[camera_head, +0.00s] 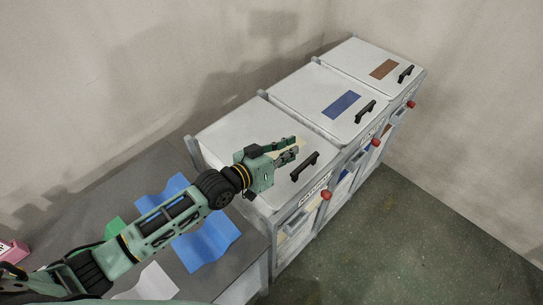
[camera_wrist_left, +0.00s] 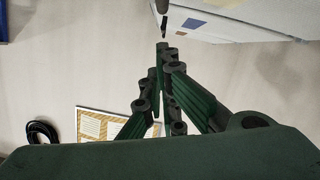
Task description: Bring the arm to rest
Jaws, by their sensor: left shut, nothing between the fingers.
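My left arm comes in from the lower left in the head view and reaches over the table toward the bins. My left gripper (camera_head: 293,150) is shut and empty, in front of or above the lid of the nearest bin (camera_head: 222,132), close to its black handle (camera_head: 305,166). In the left wrist view the fingers of my left gripper (camera_wrist_left: 162,50) are together with nothing between them. I cannot tell whether the gripper touches the lid. My right gripper is not in view.
A blue corrugated sheet (camera_head: 212,240) lies on the grey table (camera_head: 110,197), partly under my arm. A white sheet (camera_head: 150,284) and a pink object (camera_head: 12,251) are also there. The bins with blue (camera_head: 341,105) and brown (camera_head: 383,69) labels stand beyond, lids closed. Floor at right is clear.

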